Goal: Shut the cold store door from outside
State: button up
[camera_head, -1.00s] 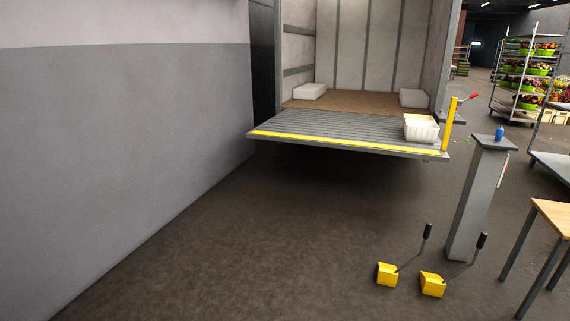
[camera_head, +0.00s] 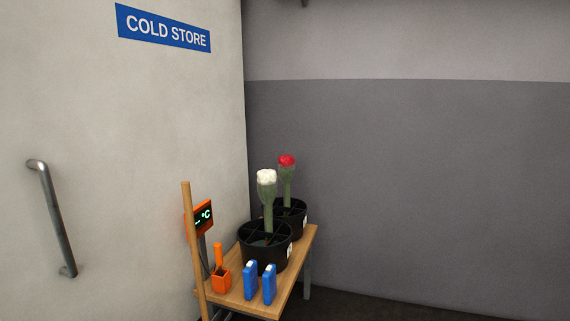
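A pale panel (camera_head: 110,130) fills the left of the view, with a blue COLD STORE sign (camera_head: 163,28) near its top. A metal pull handle (camera_head: 52,218) stands out from it at the left, slightly tilted. I take this panel for the cold store door, but no gap or frame edge shows, so I cannot tell whether it is open or shut. Its left edge and foot are out of view. My gripper is not in view.
A grey wall (camera_head: 420,170) closes the right.

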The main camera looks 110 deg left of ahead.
aim_at(107, 106)
jog(key=u, duration=4)
jog(key=i, duration=1)
jog(key=u, duration=1.15)
